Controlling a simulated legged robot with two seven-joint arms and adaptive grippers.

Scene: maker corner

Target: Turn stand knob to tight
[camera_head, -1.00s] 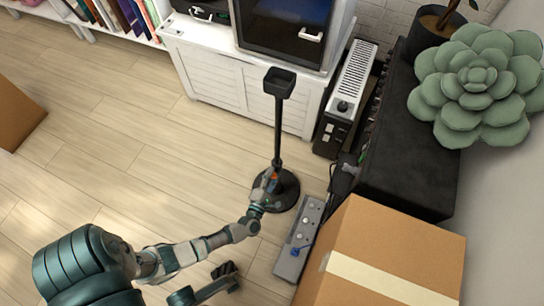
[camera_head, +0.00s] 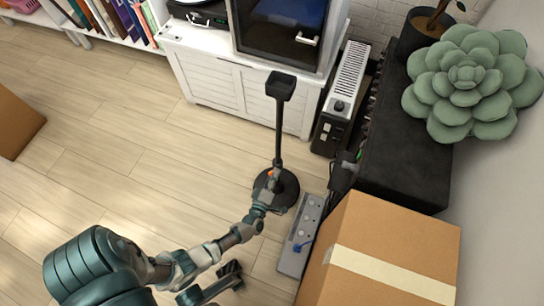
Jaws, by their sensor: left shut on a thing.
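The stand is a thin black pole (camera_head: 278,140) with a square black head (camera_head: 281,86) on top and a round dark base (camera_head: 288,190) on the wood floor. An orange knob (camera_head: 271,174) shows low on the pole. My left gripper (camera_head: 268,185) is at this knob and shut on it; the fingers hide most of the knob. How far the knob is turned cannot be seen. My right gripper (camera_head: 232,274) is low at the bottom of the view, away from the stand; its fingers are too unclear to read.
A grey power strip (camera_head: 301,235) lies right of the base, beside a cardboard box (camera_head: 390,235). A heater (camera_head: 342,95) and white cabinet (camera_head: 210,75) stand behind. A black unit (camera_head: 405,150) bears a succulent (camera_head: 470,85).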

